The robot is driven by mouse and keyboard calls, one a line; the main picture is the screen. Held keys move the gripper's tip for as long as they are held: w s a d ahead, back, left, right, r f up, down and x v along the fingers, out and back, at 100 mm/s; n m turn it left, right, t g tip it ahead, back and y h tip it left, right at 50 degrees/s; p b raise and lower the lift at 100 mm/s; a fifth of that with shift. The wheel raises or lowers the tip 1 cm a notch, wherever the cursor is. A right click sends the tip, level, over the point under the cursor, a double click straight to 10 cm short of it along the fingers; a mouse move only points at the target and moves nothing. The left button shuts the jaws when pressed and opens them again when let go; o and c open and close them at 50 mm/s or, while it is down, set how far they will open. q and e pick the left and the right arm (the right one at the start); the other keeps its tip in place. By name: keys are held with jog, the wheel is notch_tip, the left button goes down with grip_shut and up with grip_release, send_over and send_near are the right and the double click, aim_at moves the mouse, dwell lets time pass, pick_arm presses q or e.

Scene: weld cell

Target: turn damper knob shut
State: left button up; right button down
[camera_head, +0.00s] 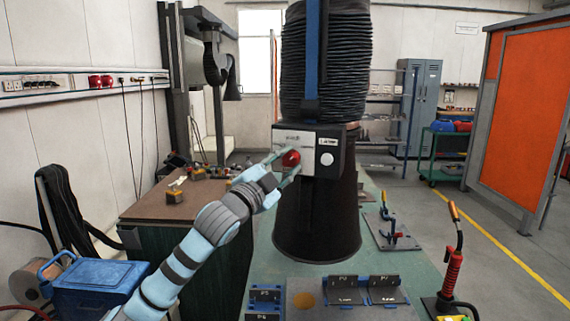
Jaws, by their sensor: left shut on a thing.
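The red damper knob (291,158) sits on the pale front plate of a control box (309,142) on the dark extraction hood (330,225). My left gripper (287,160) reaches in from the lower left, its fingers around the knob, and is shut on it. The fingers partly hide the knob's edges, and I cannot make out its exact angle. A round white button (327,159) sits to the right of the knob on the same box. My right gripper is not in view.
A ribbed black duct (325,60) rises above the box. A blue case (95,288) stands lower left. An orange screen (527,110) stands right.

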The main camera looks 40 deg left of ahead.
pick_arm(q)
jog(key=shift+n, duration=0.4)
jog(key=n+y+b, duration=0.2)
jog(key=n, duration=0.2)
jog(key=shift+d+n, duration=0.15)
jog(key=shift+n, duration=0.15)
jog(key=n+y+b, duration=0.1)
jog(key=n, duration=0.2)
jog(key=n+y+b, duration=0.1)
jog(key=n, duration=0.2)
jog(key=shift+d+y, duration=0.1)
jog(key=shift+y, duration=0.3)
jog(key=n+y, duration=0.1)
jog(key=n, duration=0.2)
jog(key=n+g+y+b, duration=0.1)
jog(key=n, duration=0.2)
jog(key=shift+w+d+r, duration=0.1)
jog(key=shift+r, duration=0.05)
jog(key=n+g+y, duration=0.1)
jog(key=n, duration=0.2)
jog(key=n+g+y, duration=0.1)
jog(key=n, duration=0.2)
jog(key=shift+d+r, duration=0.1)
jog(key=shift+n, duration=0.3)
jog(key=o, duration=1.1)
jog(key=shift+w, duration=0.1)
